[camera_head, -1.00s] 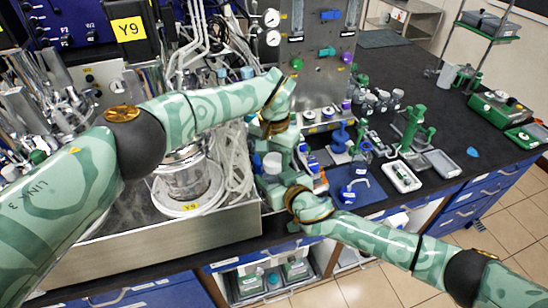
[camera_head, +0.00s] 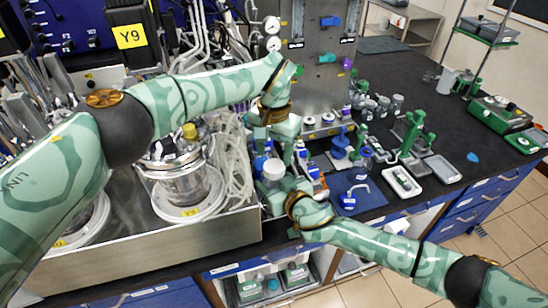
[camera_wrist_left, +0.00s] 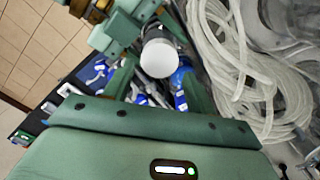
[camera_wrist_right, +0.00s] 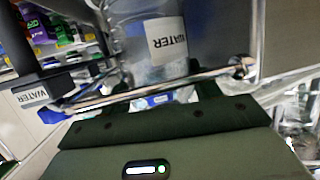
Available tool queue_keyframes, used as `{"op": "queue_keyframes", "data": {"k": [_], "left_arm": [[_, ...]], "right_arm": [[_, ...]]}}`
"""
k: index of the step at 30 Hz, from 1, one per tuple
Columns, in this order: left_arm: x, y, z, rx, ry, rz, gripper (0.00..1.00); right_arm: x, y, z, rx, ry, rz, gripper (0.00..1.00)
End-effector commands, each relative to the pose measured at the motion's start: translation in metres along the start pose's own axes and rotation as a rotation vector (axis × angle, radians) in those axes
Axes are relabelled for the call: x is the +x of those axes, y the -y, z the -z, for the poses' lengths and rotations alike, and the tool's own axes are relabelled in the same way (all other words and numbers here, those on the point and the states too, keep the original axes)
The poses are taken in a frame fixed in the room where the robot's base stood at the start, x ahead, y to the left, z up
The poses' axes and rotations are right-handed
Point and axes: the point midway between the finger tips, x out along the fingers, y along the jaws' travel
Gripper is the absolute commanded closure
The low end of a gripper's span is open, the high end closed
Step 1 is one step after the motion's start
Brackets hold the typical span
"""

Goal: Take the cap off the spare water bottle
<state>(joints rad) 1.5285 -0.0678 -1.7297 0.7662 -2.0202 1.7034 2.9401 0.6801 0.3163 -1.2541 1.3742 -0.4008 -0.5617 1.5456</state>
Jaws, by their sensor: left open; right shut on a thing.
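The spare water bottle is upright, with its white cap (camera_head: 273,169) on top. My right gripper (camera_head: 277,190) is shut on the bottle from the right, below the cap. The right wrist view shows the clear bottle (camera_wrist_right: 150,70) close up, with an upside-down WATER label. My left gripper (camera_head: 274,150) is open above the cap, pointing down. In the left wrist view, the white cap (camera_wrist_left: 159,58) lies between the two spread fingers, apparently without contact. The exact gap is hard to tell.
A steel tray (camera_head: 150,245) with glass vessels and coiled tubing (camera_head: 232,165) is close on the left. A blue mat (camera_head: 355,192) with small blue items lies to the right. A green stand (camera_head: 412,130) and white tray (camera_head: 402,181) are farther right.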

Motion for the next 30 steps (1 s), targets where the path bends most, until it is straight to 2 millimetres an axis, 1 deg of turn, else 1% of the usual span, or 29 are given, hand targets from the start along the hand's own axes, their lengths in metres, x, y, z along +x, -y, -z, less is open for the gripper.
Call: {"op": "queue_keyframes", "data": {"k": [2, 4, 5, 8, 17, 18, 20, 21, 23, 24, 26, 30], "left_arm": [[-0.006, 0.000, 0.002, -0.002, -0.011, -0.008, 0.44], [-0.010, -0.001, 0.004, 0.065, -0.016, -0.010, 0.44], [-0.011, -0.001, 0.004, 0.113, -0.018, -0.010, 0.44], [-0.015, -0.001, 0.004, 0.335, -0.023, -0.009, 0.44], [-0.026, -0.001, 0.005, 1.265, -0.027, 0.003, 0.44], [-0.027, -0.001, 0.005, 1.392, -0.027, 0.005, 0.44], [-0.029, -0.001, 0.004, 1.583, -0.025, 0.007, 0.44], [-0.029, -0.001, 0.004, 1.711, -0.025, 0.009, 0.44], [-0.031, -0.001, 0.004, 1.902, -0.023, 0.011, 0.44], [-0.031, -0.001, 0.004, 2.029, -0.022, 0.012, 0.44], [-0.032, -0.001, 0.003, 2.219, -0.019, 0.013, 0.44], [-0.034, -0.001, 0.002, 2.658, -0.011, 0.013, 0.44]], "right_arm": [[0.000, 0.000, -0.002, 0.001, 0.003, 0.000, 1.00], [0.000, 0.000, -0.002, 0.001, 0.003, 0.000, 1.00], [0.000, 0.000, -0.002, 0.001, 0.003, 0.000, 1.00], [0.000, 0.000, -0.002, 0.001, 0.003, 0.000, 1.00], [0.000, 0.000, -0.002, 0.001, 0.003, 0.000, 1.00], [0.000, 0.000, -0.002, 0.001, 0.003, 0.000, 1.00], [0.000, 0.000, -0.002, 0.001, 0.003, 0.000, 1.00], [0.000, 0.000, -0.002, 0.001, 0.003, 0.000, 1.00], [0.000, 0.000, -0.002, 0.001, 0.003, 0.000, 1.00], [0.000, 0.000, -0.002, 0.001, 0.003, 0.000, 1.00], [0.000, 0.000, -0.002, 0.001, 0.003, 0.000, 1.00], [0.000, 0.000, -0.002, 0.001, 0.003, 0.000, 1.00]]}}
